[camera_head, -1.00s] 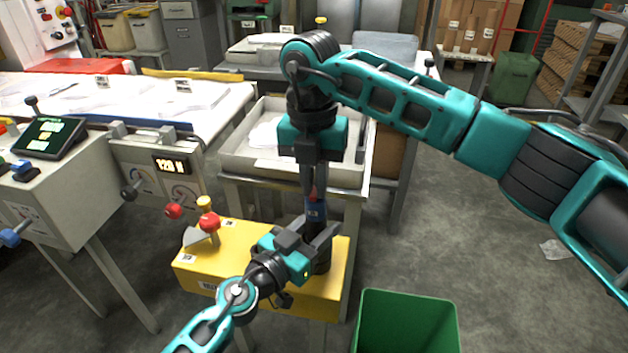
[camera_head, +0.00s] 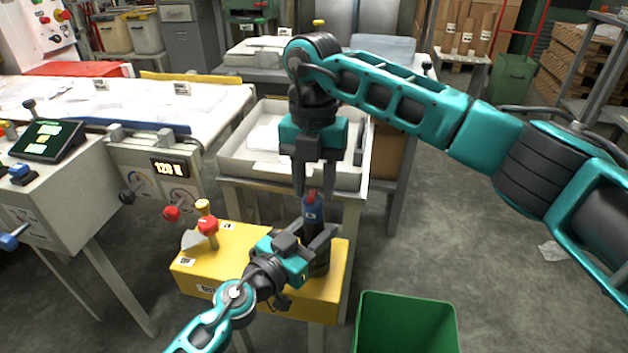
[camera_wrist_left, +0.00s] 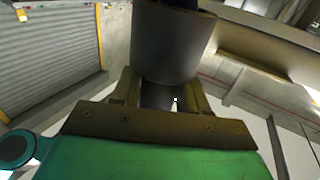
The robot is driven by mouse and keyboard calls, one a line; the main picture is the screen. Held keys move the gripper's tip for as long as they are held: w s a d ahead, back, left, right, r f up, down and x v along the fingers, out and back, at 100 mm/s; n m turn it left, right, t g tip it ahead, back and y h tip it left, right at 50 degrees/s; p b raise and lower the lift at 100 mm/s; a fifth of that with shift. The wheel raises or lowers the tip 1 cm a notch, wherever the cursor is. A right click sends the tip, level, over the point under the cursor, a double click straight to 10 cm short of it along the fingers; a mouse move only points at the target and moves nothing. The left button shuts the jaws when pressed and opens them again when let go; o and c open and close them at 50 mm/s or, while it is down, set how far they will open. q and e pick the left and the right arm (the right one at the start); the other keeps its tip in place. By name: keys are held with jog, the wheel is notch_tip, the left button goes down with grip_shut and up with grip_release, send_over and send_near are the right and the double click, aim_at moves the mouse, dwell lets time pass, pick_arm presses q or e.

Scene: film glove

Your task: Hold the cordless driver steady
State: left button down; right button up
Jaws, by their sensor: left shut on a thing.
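The cordless driver (camera_head: 313,217) stands upright at the right end of the yellow box, with a dark blue, labelled upper part, a reddish top and a dark lower part. My left gripper (camera_head: 322,240) is shut on it from the left, around its middle, and hides part of it. In the left wrist view a dark grey cylinder (camera_wrist_left: 172,45), apparently the driver's body, stands between the fingers. My right gripper (camera_head: 314,187) points down just above the driver, its fingers spread with nothing held between them. I cannot tell whether its fingertips touch the driver's top.
The yellow box (camera_head: 215,265) carries red and yellow knobs at its left. A pale tray (camera_head: 235,165) on a stand is behind. A green bin (camera_head: 405,325) stands at the front right. A control panel (camera_head: 160,170) and table are at the left. The floor at the right is mostly clear.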

pick_arm(q)
jog(key=shift+d, duration=0.1)
pick_arm(e)
notch_tip(320, 180, up, 12)
jog(key=w, duration=0.1)
jog(key=shift+w, duration=0.15)
jog(key=shift+a, duration=0.1)
dwell(0.4)
pick_arm(q)
jog(key=c, duration=0.5)
grip_release()
jog(key=shift+s, duration=0.1)
